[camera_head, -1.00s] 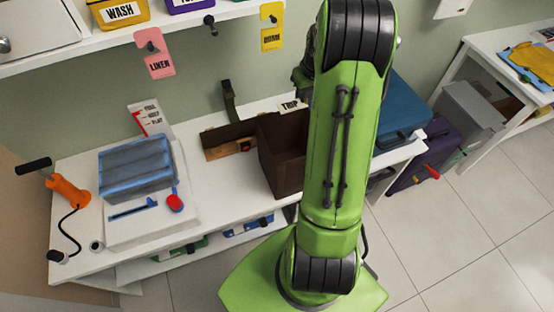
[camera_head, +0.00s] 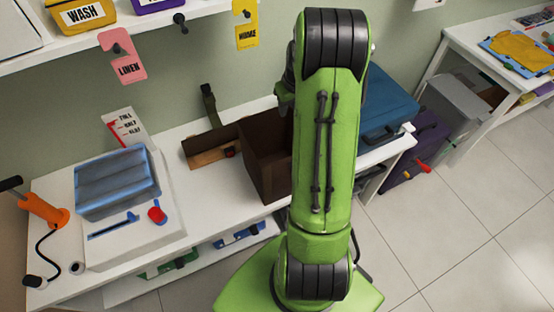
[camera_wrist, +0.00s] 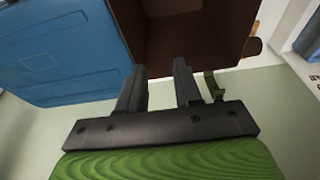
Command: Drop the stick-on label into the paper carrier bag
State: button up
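A brown open-topped container (camera_head: 262,165), which looks like the paper carrier bag, stands on the white bench beside my arm. In the wrist view its inside (camera_wrist: 190,35) is dark, and I see nothing clearly in it. My gripper (camera_wrist: 158,72) shows two dark fingers apart with nothing visible between them, in front of the bag's opening. In the head view my green arm hides the gripper and part of the bag. I cannot make out the stick-on label in either current view.
A blue suitcase (camera_head: 385,108) stands right of the bag, also filling the wrist view's left (camera_wrist: 60,50). A wooden tray-like piece (camera_head: 210,150) lies left of the bag. A white device with a blue top (camera_head: 118,182) and an orange tool (camera_head: 42,208) are farther left.

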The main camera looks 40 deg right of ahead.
jog(key=p+v, duration=0.1)
jog(key=v, duration=1.4)
jog(key=shift+s+r, duration=0.2)
jog(key=shift+r, duration=0.15)
jog(key=s+a+r+n+t, duration=0.1)
jog(key=a+r, duration=0.1)
jog(key=a, duration=0.6)
jog(key=s+a+r, duration=0.1)
jog(key=a+r, duration=0.2)
jog(key=a, duration=0.4)
jog(key=s+a+f+n+t, duration=0.2)
jog(key=s+a, duration=1)
jog(key=s, duration=0.1)
jog(key=shift+a+f+y, duration=0.3)
jog(key=shift+a+y, duration=0.1)
